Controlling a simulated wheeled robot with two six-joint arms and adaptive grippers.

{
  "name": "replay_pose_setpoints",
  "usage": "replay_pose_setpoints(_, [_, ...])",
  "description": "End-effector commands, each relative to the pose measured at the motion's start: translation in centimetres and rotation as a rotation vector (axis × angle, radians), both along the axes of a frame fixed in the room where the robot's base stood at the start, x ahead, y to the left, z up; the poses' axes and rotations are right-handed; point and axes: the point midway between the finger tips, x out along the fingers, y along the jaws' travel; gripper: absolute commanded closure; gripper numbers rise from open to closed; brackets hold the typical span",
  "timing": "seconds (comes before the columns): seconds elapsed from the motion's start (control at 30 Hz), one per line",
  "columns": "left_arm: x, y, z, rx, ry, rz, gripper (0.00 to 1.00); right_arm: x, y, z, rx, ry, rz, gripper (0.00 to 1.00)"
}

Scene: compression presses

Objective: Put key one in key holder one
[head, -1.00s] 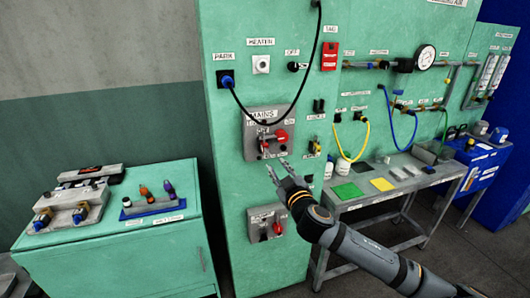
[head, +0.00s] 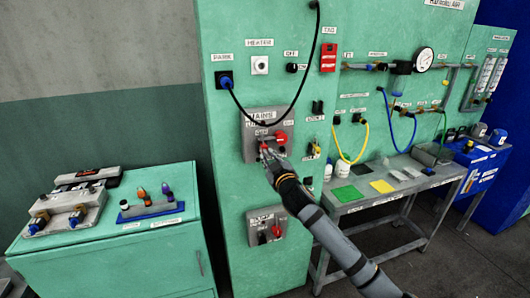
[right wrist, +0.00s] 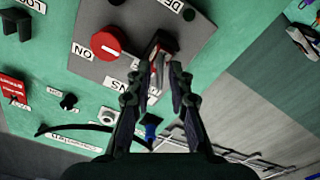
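My right gripper (head: 267,157) is at the grey mains panel (head: 252,128), just below and left of its red rotary switch (head: 281,137). In the right wrist view its fingers (right wrist: 166,82) are apart, with a gap between them. A dark block with a red and pale part (right wrist: 159,58) stands out from the panel at the fingertips; it may be a key in its lock, but I cannot tell. The fingers do not visibly grip it. The red switch (right wrist: 108,43) is beside it. I cannot make out which fitting is key holder one. My left gripper is not in view.
A black cable (head: 303,75) hangs in a loop above the mains panel. A second grey panel (head: 256,228) with a red knob is below. A grey bench (head: 350,207) stands to the right, and a green cabinet (head: 110,260) with several small parts to the left.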

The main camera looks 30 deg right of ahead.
Motion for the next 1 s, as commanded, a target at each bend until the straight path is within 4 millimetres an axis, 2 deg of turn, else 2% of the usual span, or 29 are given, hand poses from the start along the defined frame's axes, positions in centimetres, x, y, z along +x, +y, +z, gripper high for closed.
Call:
replay_pose_setpoints(0.03, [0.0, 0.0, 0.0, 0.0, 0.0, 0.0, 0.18, 0.0, 0.0, 0.0, 0.0, 0.0, 0.0, 0.92])
replay_pose_setpoints(0.1, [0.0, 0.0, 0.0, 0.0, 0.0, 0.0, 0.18, 0.0, 0.0, 0.0, 0.0, 0.0, 0.0, 1.0])
replay_pose_setpoints(0.43, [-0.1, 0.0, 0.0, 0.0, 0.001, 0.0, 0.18, -0.1, 0.0, 0.0, -0.001, 0.0, 0.0, 1.0])
replay_pose_setpoints(1.0, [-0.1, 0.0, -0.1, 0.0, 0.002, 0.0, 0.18, -1.8, 0.3, 0.0, -0.002, 0.001, -0.001, 1.0])
